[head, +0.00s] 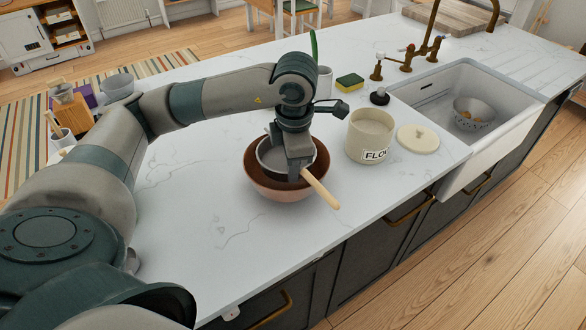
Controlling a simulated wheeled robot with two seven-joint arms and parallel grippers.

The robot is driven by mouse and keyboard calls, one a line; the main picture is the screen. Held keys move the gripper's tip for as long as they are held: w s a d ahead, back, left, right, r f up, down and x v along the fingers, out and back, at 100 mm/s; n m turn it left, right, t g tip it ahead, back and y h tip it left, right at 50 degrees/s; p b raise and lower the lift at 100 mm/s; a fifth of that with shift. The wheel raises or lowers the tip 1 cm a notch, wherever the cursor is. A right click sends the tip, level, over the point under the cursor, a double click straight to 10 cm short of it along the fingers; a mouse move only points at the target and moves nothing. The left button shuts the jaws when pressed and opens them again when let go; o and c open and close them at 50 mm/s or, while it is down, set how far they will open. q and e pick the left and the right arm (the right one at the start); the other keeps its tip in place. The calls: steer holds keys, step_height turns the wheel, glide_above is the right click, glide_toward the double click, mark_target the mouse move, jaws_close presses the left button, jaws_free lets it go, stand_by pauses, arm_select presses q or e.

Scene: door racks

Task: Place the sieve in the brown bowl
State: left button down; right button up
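The brown bowl (254,178) stands on the white counter near its front edge. The sieve (264,157) has a grey round basket and a light wooden handle (322,190). Its basket is within the bowl's rim, and its handle sticks out over the rim to the lower right. My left gripper (300,174) points down over the bowl and appears shut on the sieve where the handle meets the basket. The gripper hides part of the basket, so I cannot tell whether it touches the bowl's bottom. My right gripper is not in view.
A flour canister (369,137) stands close right of the bowl, its lid (417,138) beside it. A sponge (350,82) lies behind. The sink (470,110) at right holds a metal colander (473,112). The counter left and in front of the bowl is clear.

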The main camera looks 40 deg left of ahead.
arm_select(q)
steer(key=shift+f+b, duration=0.35)
steer(key=shift+b, duration=0.1)
steer(key=c, duration=2)
jaws_free()
steer(key=shift+r, duration=0.15)
steer(key=shift+r+p, duration=0.65)
steer(key=shift+p, duration=0.3)
steer(key=shift+s+d+r+b, duration=0.15)
steer(key=shift+r+b, duration=0.3)
steer(key=shift+r, duration=1.45)
steer(key=shift+s+d+r+b, duration=0.1)
steer(key=shift+r+b, duration=0.4)
steer(key=shift+r, duration=1.4)
steer(key=shift+s+d+r+b, duration=0.15)
steer(key=shift+r+b, duration=0.3)
steer(key=shift+r, duration=1.45)
